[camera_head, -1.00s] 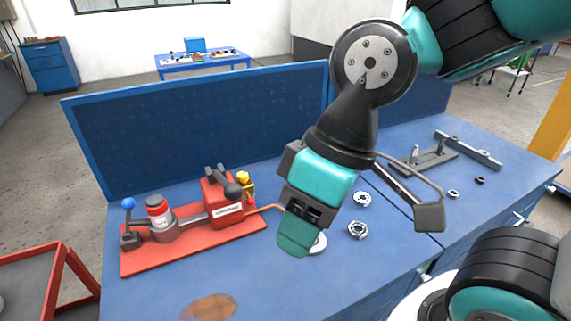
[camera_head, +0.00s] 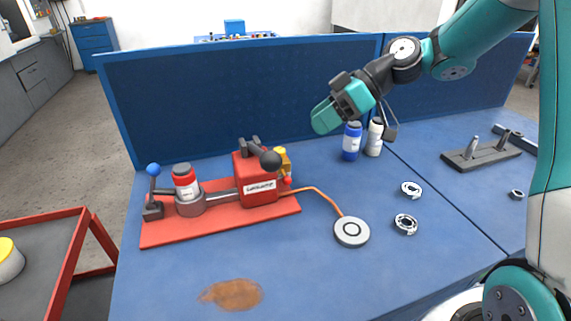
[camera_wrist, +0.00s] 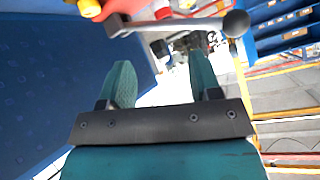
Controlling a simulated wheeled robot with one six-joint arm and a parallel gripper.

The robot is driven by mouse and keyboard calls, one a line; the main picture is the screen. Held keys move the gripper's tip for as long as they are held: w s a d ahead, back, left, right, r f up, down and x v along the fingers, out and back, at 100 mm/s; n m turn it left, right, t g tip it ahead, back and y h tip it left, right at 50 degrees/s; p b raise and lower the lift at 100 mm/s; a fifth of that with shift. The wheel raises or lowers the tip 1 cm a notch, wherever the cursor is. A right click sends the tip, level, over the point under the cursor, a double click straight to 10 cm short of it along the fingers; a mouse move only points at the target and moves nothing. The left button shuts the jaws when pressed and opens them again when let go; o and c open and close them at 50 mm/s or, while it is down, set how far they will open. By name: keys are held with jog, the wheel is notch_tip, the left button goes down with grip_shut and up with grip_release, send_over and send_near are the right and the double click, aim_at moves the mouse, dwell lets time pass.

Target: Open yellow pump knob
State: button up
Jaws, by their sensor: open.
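The red pump body (camera_head: 255,182) stands on a red base plate (camera_head: 220,226) on the bench. A yellow knob part (camera_head: 283,158) is at its right side, partly behind a black ball-ended lever (camera_head: 270,160). A small red knob (camera_head: 287,180) is below it. In the wrist view, a red part (camera_wrist: 90,8), a lever with a black ball (camera_wrist: 236,23) and a sliver of yellow (camera_wrist: 70,2) show at the top edge. My gripper (camera_head: 326,116) is above and right of the pump, apart from it. Its two teal fingers (camera_wrist: 163,80) are spread and empty.
A blue bottle (camera_head: 352,141) and a white bottle (camera_head: 374,138) stand near the blue back panel (camera_head: 230,95). An orange hose runs to a round grey disc (camera_head: 351,231). Several metal rings lie at right. The front of the bench (camera_head: 300,285) is mostly clear.

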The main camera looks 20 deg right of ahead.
aim_at(284, 150)
jog(key=w+d+f+n+t+y+b, duration=0.1)
jog(key=w+d+f, duration=0.15)
jog(key=d, duration=0.25)
jog(key=w+d+f+n+t+y+b, duration=0.1)
jog(key=w+d+f+t, duration=0.15)
jog(key=d, duration=0.35)
jog(key=shift+g, duration=0.35)
jog(key=p+x, duration=0.1)
jog(key=x, duration=0.4)
jog(key=p+x, duration=0.1)
jog(key=x, duration=0.5)
jog(key=s+p+x, duration=0.1)
jog(key=p+x, duration=0.1)
jog(key=x, duration=0.4)
jog(key=shift+w+a+f, duration=0.15)
jog(key=shift+a+f, duration=0.15)
jog(key=shift+f, duration=0.05)
